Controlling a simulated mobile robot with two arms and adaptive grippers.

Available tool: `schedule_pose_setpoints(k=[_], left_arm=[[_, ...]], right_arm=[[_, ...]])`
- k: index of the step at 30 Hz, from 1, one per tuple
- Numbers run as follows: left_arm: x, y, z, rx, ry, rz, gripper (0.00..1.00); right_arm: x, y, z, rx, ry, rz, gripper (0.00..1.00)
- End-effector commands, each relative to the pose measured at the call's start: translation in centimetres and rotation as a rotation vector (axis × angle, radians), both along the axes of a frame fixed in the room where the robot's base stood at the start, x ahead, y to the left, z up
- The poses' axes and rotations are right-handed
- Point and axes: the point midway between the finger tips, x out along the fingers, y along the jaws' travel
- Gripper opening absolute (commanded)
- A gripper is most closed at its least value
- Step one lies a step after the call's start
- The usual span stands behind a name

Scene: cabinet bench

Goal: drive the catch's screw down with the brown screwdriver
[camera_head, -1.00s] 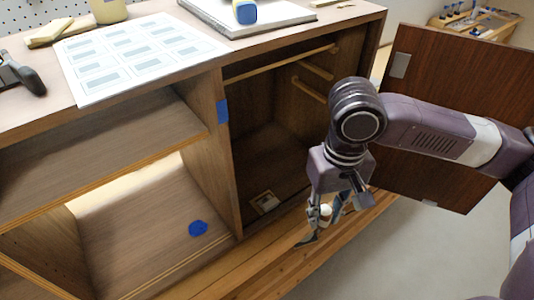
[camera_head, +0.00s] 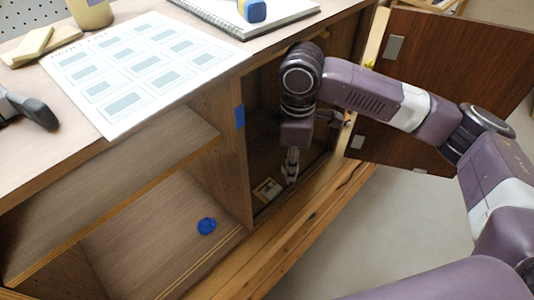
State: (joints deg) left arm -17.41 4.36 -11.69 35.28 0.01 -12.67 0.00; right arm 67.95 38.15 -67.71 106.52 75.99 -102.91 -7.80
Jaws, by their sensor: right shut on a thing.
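The catch (camera_head: 268,189) is a small pale plate on the cabinet floor, just inside the front edge of the right-hand compartment. Its screw is too small to make out. My right gripper (camera_head: 291,168) points down into this compartment, just right of the catch and above the floor. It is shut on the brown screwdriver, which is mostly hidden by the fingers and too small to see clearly. I cannot tell whether its tip touches anything. My left gripper is not in view.
The cabinet's dark door (camera_head: 440,80) stands open at the right. A divider with blue tape (camera_head: 240,116) stands left of the gripper. A blue lump (camera_head: 207,226) lies in the left compartment. A printed sheet (camera_head: 140,68), notebook (camera_head: 245,14) and black tool (camera_head: 28,108) lie on top.

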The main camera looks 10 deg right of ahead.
Motion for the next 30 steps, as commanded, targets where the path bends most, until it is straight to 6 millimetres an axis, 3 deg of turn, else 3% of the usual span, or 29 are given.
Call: schedule_pose_setpoints(k=[6,30], left_arm=[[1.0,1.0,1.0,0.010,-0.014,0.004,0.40],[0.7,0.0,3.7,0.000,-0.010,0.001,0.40]], right_arm=[[1.6,0.6,-0.2,0.001,0.000,0.234,0.00],[6.2,2.6,-2.4,0.004,0.003,1.185,0.00]])
